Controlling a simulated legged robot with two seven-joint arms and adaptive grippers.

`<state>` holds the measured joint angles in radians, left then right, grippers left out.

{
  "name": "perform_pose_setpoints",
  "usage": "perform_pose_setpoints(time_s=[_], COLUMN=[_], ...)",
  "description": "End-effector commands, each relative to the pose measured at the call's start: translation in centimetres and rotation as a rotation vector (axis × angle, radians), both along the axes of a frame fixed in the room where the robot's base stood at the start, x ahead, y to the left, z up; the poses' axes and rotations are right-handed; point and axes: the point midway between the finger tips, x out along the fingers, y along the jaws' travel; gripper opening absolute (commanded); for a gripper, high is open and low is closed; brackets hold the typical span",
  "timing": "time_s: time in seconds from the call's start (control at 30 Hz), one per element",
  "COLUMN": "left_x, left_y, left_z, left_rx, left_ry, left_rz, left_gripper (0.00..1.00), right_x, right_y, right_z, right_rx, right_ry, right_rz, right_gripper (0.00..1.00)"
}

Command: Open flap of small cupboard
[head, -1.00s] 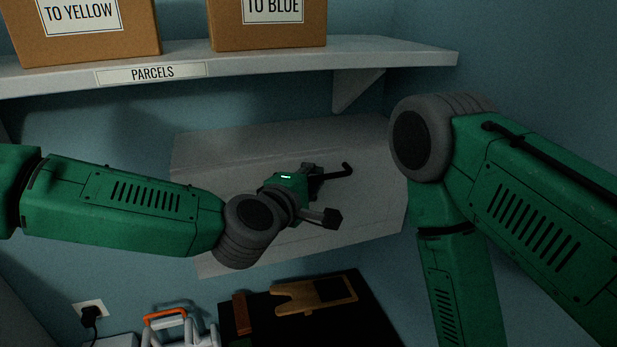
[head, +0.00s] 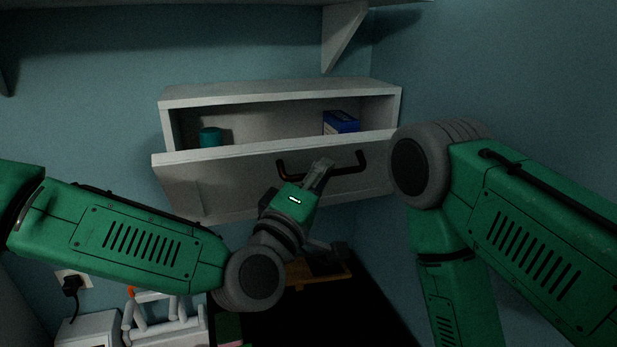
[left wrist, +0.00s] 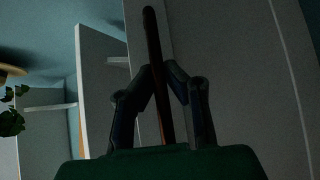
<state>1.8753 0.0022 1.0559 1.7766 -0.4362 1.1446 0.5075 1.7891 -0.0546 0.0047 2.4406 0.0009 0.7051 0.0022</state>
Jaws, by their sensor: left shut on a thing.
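The small white cupboard (head: 280,92) hangs on the wall in the middle of the head view. Its flap (head: 225,185) is tilted outward at the top, leaving a gap that shows the inside. The dark bar handle (head: 347,171) is on the flap's front. My left gripper (head: 322,168) is shut on the handle near its middle. In the left wrist view both fingers (left wrist: 161,78) close around the dark handle (left wrist: 151,35), with the pale flap (left wrist: 235,70) beside it. My right arm crosses the right side; its gripper is out of frame.
A teal cylinder (head: 210,137) and a blue box (head: 341,121) stand inside the cupboard. A bracketed shelf (head: 220,12) is above. Below are a dark surface (head: 335,315), a white rack-like object (head: 165,325) and a wall plug (head: 71,284). My right forearm is close to the cupboard's right end.

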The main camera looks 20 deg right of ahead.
Motion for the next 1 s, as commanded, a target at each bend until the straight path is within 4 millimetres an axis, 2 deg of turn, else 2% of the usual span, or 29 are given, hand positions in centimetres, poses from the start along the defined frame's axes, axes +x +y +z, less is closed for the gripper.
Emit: perform_pose_setpoints(time_s=[0.03,0.23,0.3,0.7,1.0], left_x=[-1.0,-3.7,-4.5,-7.1,-7.6], left_y=[-0.2,-0.3,-0.3,-0.4,-0.5], left_z=[-1.7,-5.1,-6.3,-13.8,-17.7], left_rx=[0.003,0.009,0.007,0.005,0.005], left_ry=[-0.047,-0.238,-0.226,-0.223,-0.223], left_rz=[-0.005,-0.004,-0.005,-0.005,-0.010], left_gripper=[0.00,0.00,0.00,0.00,0.00], right_x=[0.0,-0.1,-0.1,-0.1,-0.1], right_y=[0.0,0.0,-0.1,-0.1,-0.1], right_z=[-1.9,-4.9,-5.8,-9.1,-10.7], right_rx=[0.000,0.000,0.000,0.000,0.000], right_ry=[0.000,0.000,0.000,0.000,0.000], right_rz=[0.000,0.000,0.000,0.000,0.000], right_gripper=[0.40,0.40,0.40,0.40,0.40])
